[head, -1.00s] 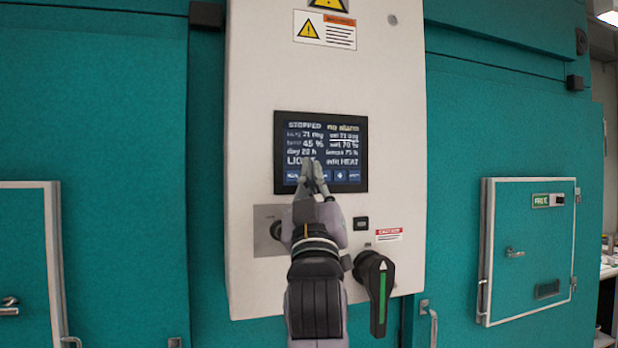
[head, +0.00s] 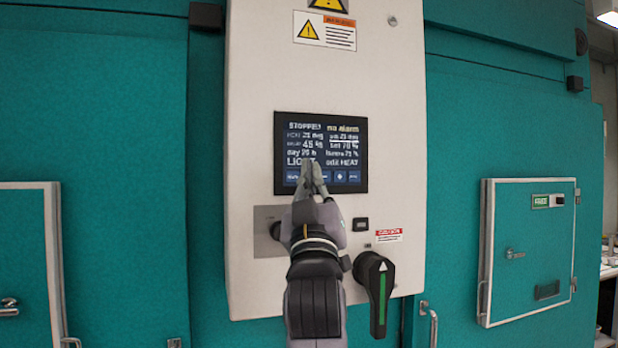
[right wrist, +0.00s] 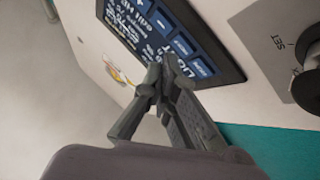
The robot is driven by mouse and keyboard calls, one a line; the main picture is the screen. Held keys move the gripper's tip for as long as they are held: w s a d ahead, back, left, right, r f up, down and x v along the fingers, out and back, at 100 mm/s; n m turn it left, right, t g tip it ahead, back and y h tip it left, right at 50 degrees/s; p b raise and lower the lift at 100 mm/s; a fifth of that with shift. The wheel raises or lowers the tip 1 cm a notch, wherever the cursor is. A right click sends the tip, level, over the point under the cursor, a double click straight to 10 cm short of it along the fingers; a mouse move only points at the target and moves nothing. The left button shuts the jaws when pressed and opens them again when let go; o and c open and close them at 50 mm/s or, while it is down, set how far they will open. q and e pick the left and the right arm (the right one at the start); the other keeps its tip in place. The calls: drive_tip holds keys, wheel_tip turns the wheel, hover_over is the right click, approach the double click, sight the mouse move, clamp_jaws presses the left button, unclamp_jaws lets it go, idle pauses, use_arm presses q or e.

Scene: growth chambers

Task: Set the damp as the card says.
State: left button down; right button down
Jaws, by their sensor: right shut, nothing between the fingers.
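A dark control screen (head: 345,135) is set in the pale panel in the head view. It reads STOPPED and no alarm, with rows of values; one row seems to show 45 % and set 70 %. Blue buttons run along its bottom edge. My right gripper (head: 313,168) is shut and empty, its fingertips in front of the lower left part of the screen, covering part of the button row. In the right wrist view the gripper (right wrist: 160,80) is beside the screen's blue buttons (right wrist: 180,45); I cannot tell if it touches. My left gripper and the card are not in view.
The pale panel (head: 250,100) stands out between teal chamber walls. Below the screen are a black rotary handle (head: 378,290) with a green stripe and a small black switch (head: 361,224). A small teal door (head: 530,245) with a FREE sign is at right.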

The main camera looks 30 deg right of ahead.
drive_tip(key=shift+w, duration=0.15)
idle(0.4)
drive_tip(key=shift+w+d, duration=0.1)
drive_tip(key=shift+w, duration=0.15)
drive_tip(key=shift+w+d, duration=0.1)
drive_tip(key=shift+w, duration=0.2)
idle(0.8)
drive_tip(key=shift+s, duration=0.1)
drive_tip(key=shift+s+a, duration=0.2)
drive_tip(key=shift+s, duration=0.4)
drive_tip(key=shift+s+a+p, duration=0.1)
drive_tip(key=shift+s+a, duration=0.1)
drive_tip(key=shift+s, duration=0.6)
drive_tip(key=shift+s+a+p, duration=0.1)
drive_tip(key=shift+s+a, duration=0.1)
drive_tip(key=shift+s, duration=0.6)
drive_tip(key=shift+s+a+p, duration=0.1)
drive_tip(key=shift+s+a, duration=0.1)
drive_tip(key=shift+s, duration=0.6)
idle(0.9)
